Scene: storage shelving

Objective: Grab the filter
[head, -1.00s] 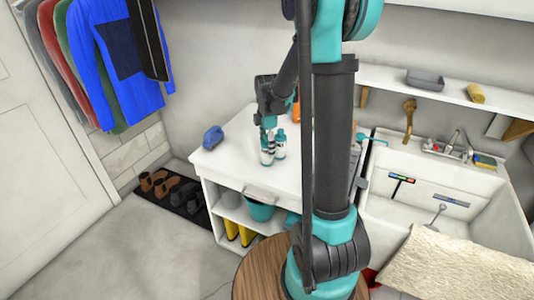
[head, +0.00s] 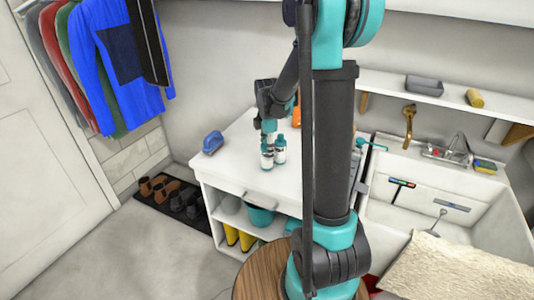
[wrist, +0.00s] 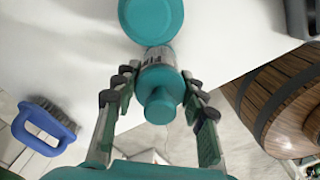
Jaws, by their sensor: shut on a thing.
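A bottle-shaped filter (wrist: 160,76) with a teal end and a pale, dark-marked body is between my gripper's fingers in the wrist view. In the head view it is the front one of two (head: 266,157) on the white counter; I cannot tell if it touches the top. My gripper (wrist: 160,98) is shut on it, one finger on each side. A second similar teal-and-white bottle (head: 280,150) stands close beside it. Its round teal top (wrist: 152,18) shows at the upper edge of the wrist view. My gripper (head: 268,140) comes from above in the head view.
A blue brush (head: 213,142) lies at the counter's left corner. An orange item (head: 296,112) stands behind my arm. A sink (head: 440,200) with tools is on the right. The white counter (head: 235,162) is clear left of the bottles. Shoes on a dark mat (head: 150,205) are on the floor.

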